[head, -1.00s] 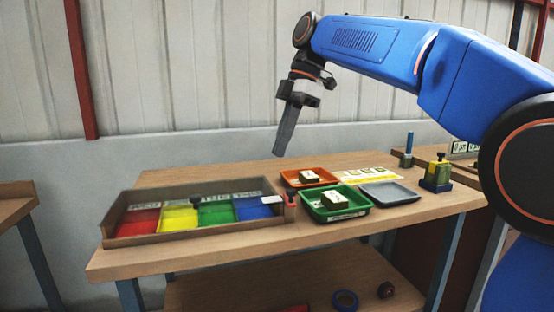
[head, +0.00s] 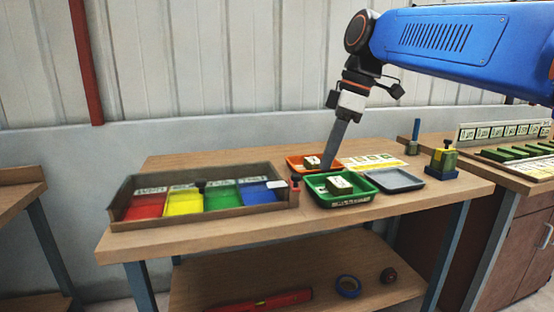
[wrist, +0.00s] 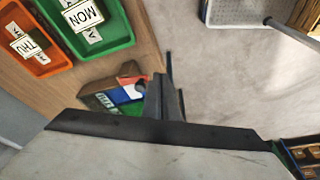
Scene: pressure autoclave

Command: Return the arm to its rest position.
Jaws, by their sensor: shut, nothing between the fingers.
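My gripper (head: 328,164) points down above the back of the wooden table (head: 420,211), in front of the orange tray in the head view. Its thin fingers are shut and nothing is between them. In the wrist view the shut fingers (wrist: 168,100) stick out over the table edge and the grey floor. My blue arm reaches in from the upper right. Whether the fingertips touch anything cannot be told, but they look apart from the trays.
A sorting box (head: 283,206) with red, yellow, green and blue compartments stands left. The orange tray (head: 296,168) and green tray (head: 369,200) each hold a labelled block. A grey tray (head: 396,180) looks empty. A shelf (head: 230,282) holds a blue tape roll (head: 348,286).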

